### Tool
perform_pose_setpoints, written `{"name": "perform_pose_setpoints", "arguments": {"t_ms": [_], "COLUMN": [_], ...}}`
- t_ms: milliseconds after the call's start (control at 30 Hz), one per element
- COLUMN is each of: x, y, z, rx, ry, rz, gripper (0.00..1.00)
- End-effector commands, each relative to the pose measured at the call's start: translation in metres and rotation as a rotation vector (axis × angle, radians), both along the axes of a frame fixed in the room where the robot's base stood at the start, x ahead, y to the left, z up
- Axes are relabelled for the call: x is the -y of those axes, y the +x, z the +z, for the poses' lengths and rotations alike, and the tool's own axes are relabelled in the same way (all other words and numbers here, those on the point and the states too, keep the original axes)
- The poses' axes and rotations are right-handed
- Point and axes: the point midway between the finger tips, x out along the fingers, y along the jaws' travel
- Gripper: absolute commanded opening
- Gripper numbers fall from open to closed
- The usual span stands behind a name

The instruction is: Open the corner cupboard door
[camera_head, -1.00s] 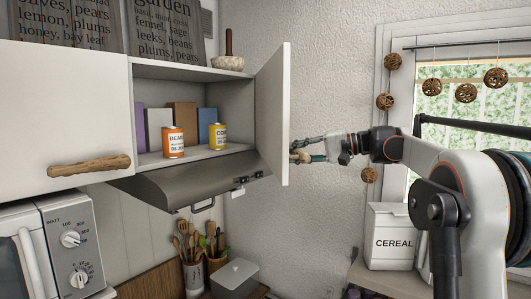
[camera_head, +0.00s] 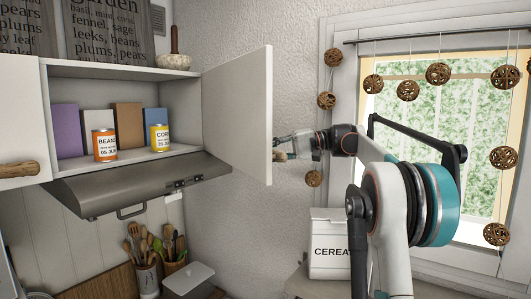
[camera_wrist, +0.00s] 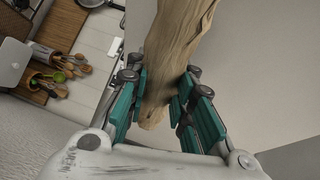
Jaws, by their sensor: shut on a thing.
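The cupboard door (camera_head: 238,110) is white and stands swung well out from the corner cupboard (camera_head: 185,105), so the shelf inside shows. In the wrist view its driftwood handle (camera_wrist: 182,40) runs down between the teal finger pads of my gripper (camera_wrist: 160,100), which is shut on it near its lower end. In the head view my gripper (camera_head: 283,149) is at the far side of the door's free edge, and the door hides most of the handle. A can of beans (camera_head: 105,145) and a can of corn (camera_head: 160,138) stand on the shelf with several books.
A range hood (camera_head: 135,183) juts out below the shelf. Utensil pots (camera_head: 146,278) stand on the counter beneath. A cereal box (camera_head: 328,245) stands below my arm. Woven balls (camera_head: 333,57) hang by the window at right.

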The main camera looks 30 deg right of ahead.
Motion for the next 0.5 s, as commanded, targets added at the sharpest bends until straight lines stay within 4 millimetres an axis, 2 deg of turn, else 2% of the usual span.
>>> {"name": "perform_pose_setpoints", "arguments": {"t_ms": [267,300,367,500], "x": [0.0001,0.0,0.0,-0.0002], "y": [0.0003,0.0003,0.0003,0.0003], "z": [-0.0011,-0.001,-0.0009,-0.0006], "rx": [-0.001,-0.001,-0.001,0.0], "ry": [-0.002,-0.002,-0.002,-0.001], "rz": [0.0,0.0,0.0,0.0], "gripper": [0.0,0.29,0.42,0.43]}}
